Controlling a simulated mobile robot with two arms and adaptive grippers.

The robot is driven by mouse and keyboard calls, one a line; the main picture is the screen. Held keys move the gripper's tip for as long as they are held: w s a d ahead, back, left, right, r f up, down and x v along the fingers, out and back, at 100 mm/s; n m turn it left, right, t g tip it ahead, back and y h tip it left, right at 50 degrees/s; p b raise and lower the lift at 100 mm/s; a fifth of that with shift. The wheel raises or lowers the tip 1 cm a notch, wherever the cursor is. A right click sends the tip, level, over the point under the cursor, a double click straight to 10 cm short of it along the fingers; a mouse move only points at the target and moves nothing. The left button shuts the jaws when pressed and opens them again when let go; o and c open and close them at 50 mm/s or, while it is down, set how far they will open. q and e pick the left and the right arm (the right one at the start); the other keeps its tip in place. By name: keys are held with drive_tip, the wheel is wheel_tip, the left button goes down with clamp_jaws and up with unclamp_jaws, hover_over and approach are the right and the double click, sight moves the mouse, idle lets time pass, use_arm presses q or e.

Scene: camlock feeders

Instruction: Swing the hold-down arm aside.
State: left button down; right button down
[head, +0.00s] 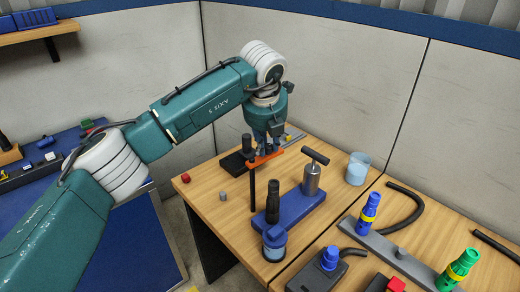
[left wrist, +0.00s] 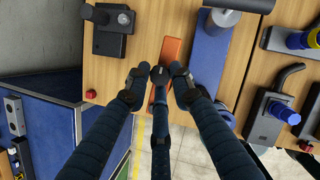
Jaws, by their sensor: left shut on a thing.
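The hold-down arm appears to be the flat orange bar (head: 264,159), above the wooden table at the rear left. A thin black post (head: 252,188) stands below its left end. In the left wrist view the orange bar (left wrist: 173,50) runs between my fingers, beside a blue base (left wrist: 209,65). My left gripper (head: 272,150) comes down from above and is shut on the bar. In the left wrist view its dark fingers (left wrist: 159,80) lie on both sides of the bar and partly hide it. My right gripper is not in view.
A black block (head: 233,163) stands left of my gripper. Bare wood shows at the front left.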

use_arm(q)
drive_tip(key=shift+w+r+n+b, duration=0.3)
drive_tip(key=shift+w+r+n, duration=0.1)
drive_tip(key=shift+n, duration=0.3)
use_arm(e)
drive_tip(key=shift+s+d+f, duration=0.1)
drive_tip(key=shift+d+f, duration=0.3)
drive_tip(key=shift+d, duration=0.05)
use_arm(q)
drive_tip(key=c, duration=1.5)
unclamp_jaws()
drive_tip(key=shift+c, duration=0.2)
drive_tip(key=shift+w+f, duration=0.1)
drive_tip(key=shift+f, duration=0.2)
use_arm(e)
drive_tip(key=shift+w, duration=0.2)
use_arm(q)
drive_tip(key=shift+s+r, duration=0.2)
drive_tip(key=shift+r, duration=0.3)
drive_tip(key=v, duration=1.1)
drive_tip(key=shift+d, duration=0.3)
drive_tip(key=shift+s, duration=0.1)
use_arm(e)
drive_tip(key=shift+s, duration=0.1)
